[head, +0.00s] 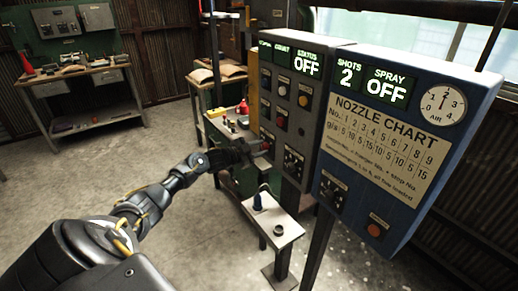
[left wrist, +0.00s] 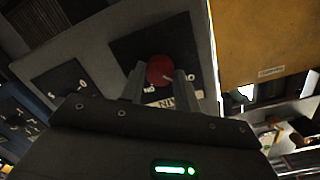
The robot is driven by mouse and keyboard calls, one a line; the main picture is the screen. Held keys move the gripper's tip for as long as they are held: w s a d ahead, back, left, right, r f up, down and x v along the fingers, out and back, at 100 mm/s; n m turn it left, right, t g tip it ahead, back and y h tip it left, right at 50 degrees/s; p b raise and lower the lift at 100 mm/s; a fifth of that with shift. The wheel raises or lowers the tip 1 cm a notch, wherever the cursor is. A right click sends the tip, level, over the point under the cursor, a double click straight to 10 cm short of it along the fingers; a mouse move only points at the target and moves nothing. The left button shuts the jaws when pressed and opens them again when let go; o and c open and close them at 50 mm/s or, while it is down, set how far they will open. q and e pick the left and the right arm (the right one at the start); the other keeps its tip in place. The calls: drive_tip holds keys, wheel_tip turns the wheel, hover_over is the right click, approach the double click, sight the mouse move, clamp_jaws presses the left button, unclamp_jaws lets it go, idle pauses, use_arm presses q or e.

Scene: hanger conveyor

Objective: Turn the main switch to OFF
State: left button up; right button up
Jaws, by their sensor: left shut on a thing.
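The main switch is a red round knob (left wrist: 160,70) on a black plate, with a label below it partly reading "MAIN" in the left wrist view. My left gripper (head: 258,147) reaches the side of the grey control box (head: 300,65) in the head view. Its two fingers stand on either side of the red knob, shut on it. A pale mark shows on the knob; which position it points to is hard to tell. The status display (head: 307,65) on the grey box reads OFF. My right gripper is not in view.
A blue box (head: 440,60) with a nozzle chart, air dial and displays "SHOTS 2" and "SPRAY OFF" stands at right. A small shelf (head: 290,228) sits below the grey box. A workbench (head: 90,100) stands far left. The floor at left is clear.

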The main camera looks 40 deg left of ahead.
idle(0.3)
use_arm(q)
drive_tip(key=o, duration=1)
drive_tip(key=shift+c, duration=0.2)
drive_tip(key=shift+s, duration=0.1)
drive_tip(key=shift+s+a+f, duration=0.1)
drive_tip(key=shift+s+a, duration=0.05)
drive_tip(key=shift+s, duration=0.15)
drive_tip(key=b+v, duration=0.2)
drive_tip(key=v, duration=0.8)
drive_tip(key=shift+b, duration=0.4)
